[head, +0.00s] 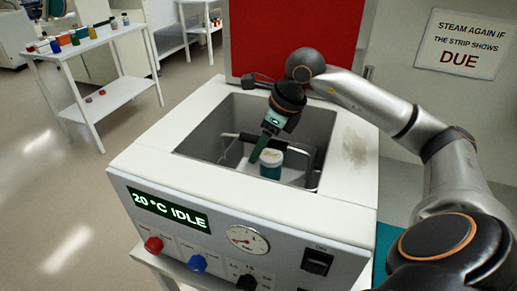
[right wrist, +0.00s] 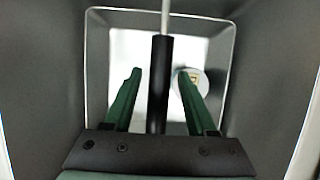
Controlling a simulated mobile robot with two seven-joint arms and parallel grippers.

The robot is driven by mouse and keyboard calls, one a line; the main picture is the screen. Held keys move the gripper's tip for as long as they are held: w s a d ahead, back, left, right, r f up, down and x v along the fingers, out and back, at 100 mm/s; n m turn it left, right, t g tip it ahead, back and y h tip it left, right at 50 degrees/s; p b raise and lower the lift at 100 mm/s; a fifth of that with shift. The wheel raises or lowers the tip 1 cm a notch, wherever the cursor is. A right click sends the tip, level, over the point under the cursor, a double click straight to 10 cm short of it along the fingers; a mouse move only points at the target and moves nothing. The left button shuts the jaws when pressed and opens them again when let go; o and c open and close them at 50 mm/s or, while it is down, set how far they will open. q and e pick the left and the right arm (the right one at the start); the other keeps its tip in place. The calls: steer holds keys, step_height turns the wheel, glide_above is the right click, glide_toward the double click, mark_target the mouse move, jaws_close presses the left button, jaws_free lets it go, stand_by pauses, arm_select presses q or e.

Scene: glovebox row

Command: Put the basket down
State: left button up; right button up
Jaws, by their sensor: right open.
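The basket (head: 317,178) is down inside the sunken well (head: 205,135) of a white bench unit; I cannot tell for sure whether its underside touches the well floor. My right gripper (head: 258,155) reaches down into the well at the basket's handle. In the right wrist view its green fingers (right wrist: 159,78) are open, one on each side of the black handle grip (right wrist: 160,100), with gaps showing. My left gripper is out of view.
The white unit's rim (head: 345,205) surrounds the well closely. Its front has a display reading "20 °C IDLE" (head: 168,208), a gauge (head: 247,239) and knobs. A red panel (head: 295,40) stands behind. A white shelf table (head: 100,42) with small containers is at the left.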

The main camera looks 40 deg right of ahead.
steer(key=p+v, duration=0.1)
steer(key=v, duration=0.9)
steer(key=shift+s+r, duration=0.15)
steer(key=shift+r, duration=0.15)
